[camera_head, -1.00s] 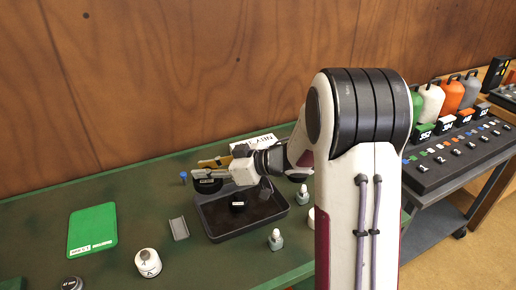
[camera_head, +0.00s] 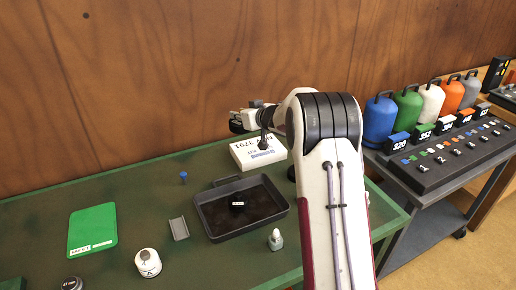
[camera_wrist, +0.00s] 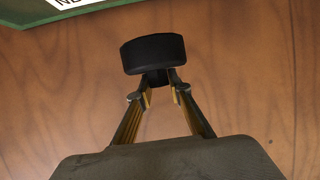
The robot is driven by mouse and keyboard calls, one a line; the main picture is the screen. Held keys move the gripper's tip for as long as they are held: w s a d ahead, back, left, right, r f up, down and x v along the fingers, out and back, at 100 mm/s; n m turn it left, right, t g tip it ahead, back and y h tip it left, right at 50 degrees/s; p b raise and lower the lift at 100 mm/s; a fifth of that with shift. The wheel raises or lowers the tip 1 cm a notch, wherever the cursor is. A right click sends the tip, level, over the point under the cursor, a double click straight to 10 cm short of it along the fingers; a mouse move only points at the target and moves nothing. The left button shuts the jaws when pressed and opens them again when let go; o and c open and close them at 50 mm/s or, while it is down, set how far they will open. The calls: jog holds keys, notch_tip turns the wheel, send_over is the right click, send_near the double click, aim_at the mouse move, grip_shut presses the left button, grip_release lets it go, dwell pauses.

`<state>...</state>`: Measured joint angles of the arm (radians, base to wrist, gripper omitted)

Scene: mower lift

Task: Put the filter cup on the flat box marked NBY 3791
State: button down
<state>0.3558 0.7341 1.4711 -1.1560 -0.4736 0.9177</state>
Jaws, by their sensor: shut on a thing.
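My gripper (camera_head: 247,116) is shut on a short round black cup, apparently the filter cup (camera_head: 236,126), and holds it up in the air in front of the wooden wall. In the wrist view the filter cup (camera_wrist: 153,53) sits at the tips of my gripper (camera_wrist: 158,92), held by a narrower stub. The flat white box marked 3791 (camera_head: 247,160) lies on the green bench below and to the right of the cup, its top bare. Its lettered corner (camera_wrist: 70,3) shows at the top edge of the wrist view.
A dark tray (camera_head: 207,222) with a small black labelled piece (camera_head: 237,205) lies in front of the box. A blue-topped peg (camera_head: 183,177), grey bracket (camera_head: 179,228), white-capped bottle (camera_head: 276,240), white canister (camera_head: 148,263) and green plate (camera_head: 92,230) stand around it.

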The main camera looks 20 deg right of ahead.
jog(key=w+d+m+h, duration=0.2)
jog(key=w+d, duration=0.1)
send_over(247, 155)
jog(key=shift+n, duration=0.3)
jog(key=shift+f, duration=2.4)
jog(key=shift+f, duration=3.1)
jog(key=shift+f, duration=1.85)
jog(key=shift+f, duration=0.1)
